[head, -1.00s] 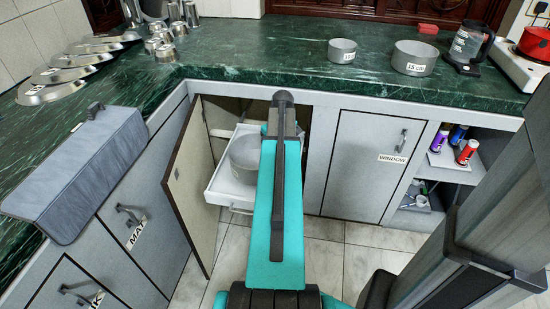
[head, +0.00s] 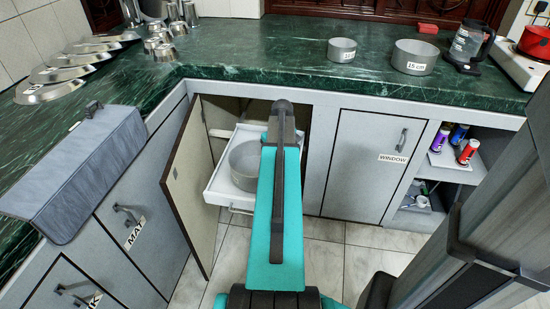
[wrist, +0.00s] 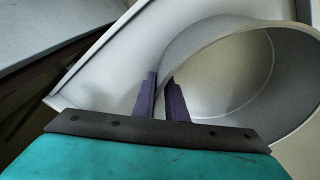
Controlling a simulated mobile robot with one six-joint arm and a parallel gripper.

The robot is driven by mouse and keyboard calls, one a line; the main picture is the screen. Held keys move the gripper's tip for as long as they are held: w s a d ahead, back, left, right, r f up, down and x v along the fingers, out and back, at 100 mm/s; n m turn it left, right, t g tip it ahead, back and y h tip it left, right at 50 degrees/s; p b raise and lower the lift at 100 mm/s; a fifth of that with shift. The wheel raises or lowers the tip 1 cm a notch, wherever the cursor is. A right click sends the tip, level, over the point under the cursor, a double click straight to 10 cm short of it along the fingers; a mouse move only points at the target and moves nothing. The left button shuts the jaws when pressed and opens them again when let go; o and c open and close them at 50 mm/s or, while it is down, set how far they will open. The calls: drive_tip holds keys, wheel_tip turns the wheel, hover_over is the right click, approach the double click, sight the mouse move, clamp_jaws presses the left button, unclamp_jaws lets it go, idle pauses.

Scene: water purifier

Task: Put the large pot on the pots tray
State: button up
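The large pot (head: 243,170), a grey round pan, is at the pots tray in the open cabinet. It also shows in the wrist view (wrist: 220,60). The pots tray (head: 214,192) is a white pulled-out drawer; its pale floor and edge show in the wrist view (wrist: 100,80). My gripper (wrist: 161,88) has one purple finger on each side of the pot's near wall, with only a narrow gap between them; it looks shut on the wall. My arm hides the pot's right part in the head view. Contact between pot base and tray is hard to tell.
The open cabinet door (head: 188,185) stands left of the tray. A small pot (head: 341,50) and a 15 cm pot (head: 415,58) stand on the green counter (head: 270,62). An open shelf (head: 445,172) with cans is at the right.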

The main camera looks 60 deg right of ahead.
drive_tip(key=shift+o, duration=0.7)
drive_tip(key=shift+r, duration=0.1)
drive_tip(key=r, duration=0.4)
drive_tip(key=s+r+p, duration=0.1)
drive_tip(key=r, duration=0.3)
drive_tip(key=r+p, duration=0.1)
drive_tip(key=r, duration=0.3)
drive_tip(key=shift+s+a, duration=0.3)
drive_tip(key=shift+a, duration=0.1)
drive_tip(key=shift+p, duration=0.3)
